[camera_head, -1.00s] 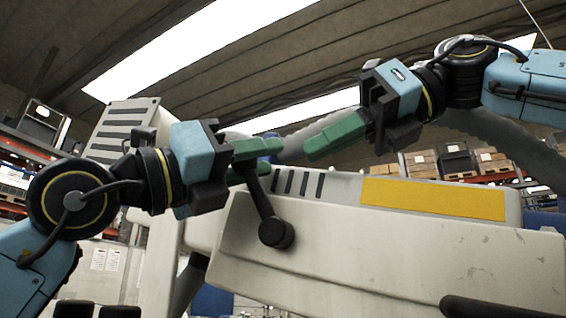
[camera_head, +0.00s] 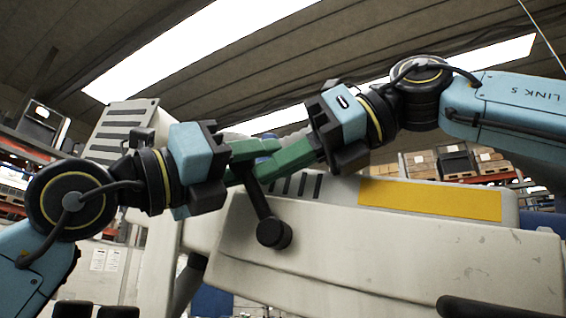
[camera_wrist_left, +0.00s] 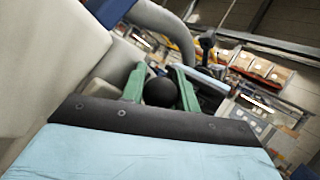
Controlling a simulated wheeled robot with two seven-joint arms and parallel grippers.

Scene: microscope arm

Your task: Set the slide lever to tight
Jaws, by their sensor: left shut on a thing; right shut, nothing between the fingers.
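The slide lever (camera_head: 262,207) is a black bar with a round black end (camera_head: 273,233), on the side of the pale microscope arm (camera_head: 330,240). It tilts down and to the right in the head view. My left gripper (camera_head: 252,160) has green fingers shut on the lever's upper end, which they partly hide. In the left wrist view a black ball (camera_wrist_left: 160,92) sits between the green fingers. My right gripper (camera_head: 283,158) is shut and empty. Its green fingertips are right beside my left fingertips; I cannot tell whether they touch. I see no tight marking.
A yellow panel (camera_head: 430,198) and dark slots lie along the top of the microscope arm. A dark bar (camera_head: 500,307) shows at the lower right. Shelves with boxes (camera_head: 455,160) stand far behind. The space between my two grippers is very small.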

